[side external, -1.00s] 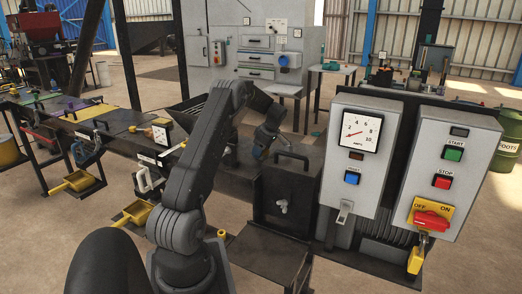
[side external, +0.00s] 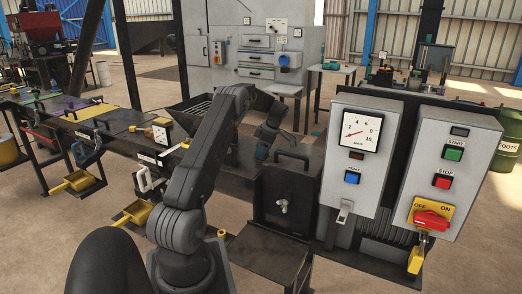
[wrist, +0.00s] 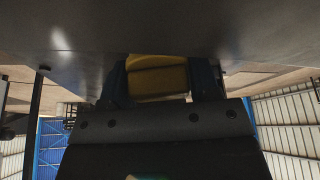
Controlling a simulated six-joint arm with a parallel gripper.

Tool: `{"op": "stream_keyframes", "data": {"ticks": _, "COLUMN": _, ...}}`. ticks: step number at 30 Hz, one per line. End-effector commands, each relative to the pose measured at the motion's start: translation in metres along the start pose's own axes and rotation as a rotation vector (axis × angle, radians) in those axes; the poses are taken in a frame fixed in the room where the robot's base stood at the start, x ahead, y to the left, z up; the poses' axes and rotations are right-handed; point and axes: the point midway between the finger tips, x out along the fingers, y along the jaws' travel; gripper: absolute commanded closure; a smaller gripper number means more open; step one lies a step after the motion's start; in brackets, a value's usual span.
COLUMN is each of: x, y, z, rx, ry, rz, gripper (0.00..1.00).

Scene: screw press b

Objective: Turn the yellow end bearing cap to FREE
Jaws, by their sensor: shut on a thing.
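A yellow block-like part (wrist: 157,77), which looks like the end bearing cap's grip, sits between the two blue fingers of my gripper (wrist: 160,84) in the wrist view. My gripper is shut on it, just under a dark metal surface. In the side view my gripper (side external: 263,150) points down at the top of the dark press body, beside the dark box with a handle. The yellow cap itself is hidden there, and I cannot read any FREE marking or see how far the cap is turned.
A dark box (side external: 284,205) with a top handle and a front tap stands just right of my gripper. Grey control boxes with an amps gauge (side external: 358,132) and a red switch (side external: 431,219) stand further right.

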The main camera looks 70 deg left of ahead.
Motion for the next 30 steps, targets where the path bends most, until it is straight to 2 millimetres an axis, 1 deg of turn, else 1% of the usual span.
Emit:
{"op": "stream_keyframes", "data": {"ticks": 6, "x": 0.0014, "y": 0.0001, "z": 0.0008, "rx": -0.018, "ry": -0.001, "rz": -0.007, "gripper": 0.67}}
{"op": "stream_keyframes", "data": {"ticks": 8, "x": 0.0019, "y": 0.0002, "z": 0.0011, "rx": -0.073, "ry": -0.001, "rz": -0.029, "gripper": 0.67}}
{"op": "stream_keyframes", "data": {"ticks": 12, "x": 0.0027, "y": -0.0012, "z": 0.0018, "rx": -0.258, "ry": -0.001, "rz": -0.107, "gripper": 0.67}}
{"op": "stream_keyframes", "data": {"ticks": 15, "x": 0.0030, "y": -0.0023, "z": 0.0023, "rx": -0.343, "ry": 0.000, "rz": -0.143, "gripper": 0.67}}
{"op": "stream_keyframes", "data": {"ticks": 24, "x": 0.0035, "y": -0.0028, "z": 0.0028, "rx": -0.373, "ry": -0.001, "rz": -0.156, "gripper": 0.67}}
{"op": "stream_keyframes", "data": {"ticks": 26, "x": 0.0043, "y": -0.0030, "z": 0.0031, "rx": -0.412, "ry": -0.001, "rz": -0.174, "gripper": 0.67}}
{"op": "stream_keyframes", "data": {"ticks": 30, "x": 0.0053, "y": -0.0038, "z": 0.0035, "rx": -0.564, "ry": 0.001, "rz": -0.237, "gripper": 0.67}}
